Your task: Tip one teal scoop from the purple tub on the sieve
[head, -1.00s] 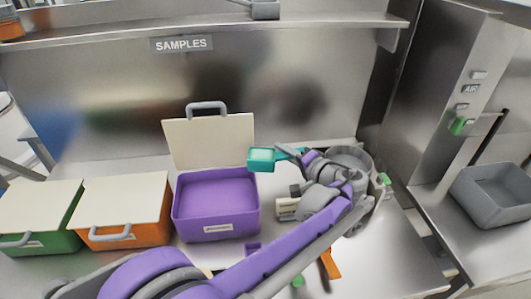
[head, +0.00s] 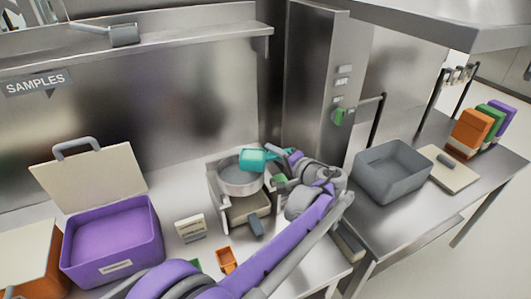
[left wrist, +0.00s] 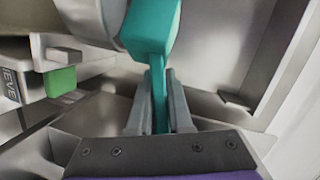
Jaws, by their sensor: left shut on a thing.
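The purple tub (head: 110,250) stands open at the left of the head view, its lid (head: 90,180) raised behind it and purple contents inside. The sieve (head: 238,189) is a round grey pan on a metal stand. My left gripper (head: 284,158) is shut on the handle of the teal scoop (head: 254,160). The scoop's cup is over the back right part of the sieve; I cannot tell what is in it. In the left wrist view the handle (left wrist: 158,65) runs between the fingers (left wrist: 158,105). My right gripper is out of view.
An orange tub (head: 30,255) stands left of the purple one. A small orange scoop-like piece (head: 227,260) and a label card (head: 190,227) lie in front of the sieve. A grey bin (head: 390,172) is on the right table, beyond a metal column (head: 325,85).

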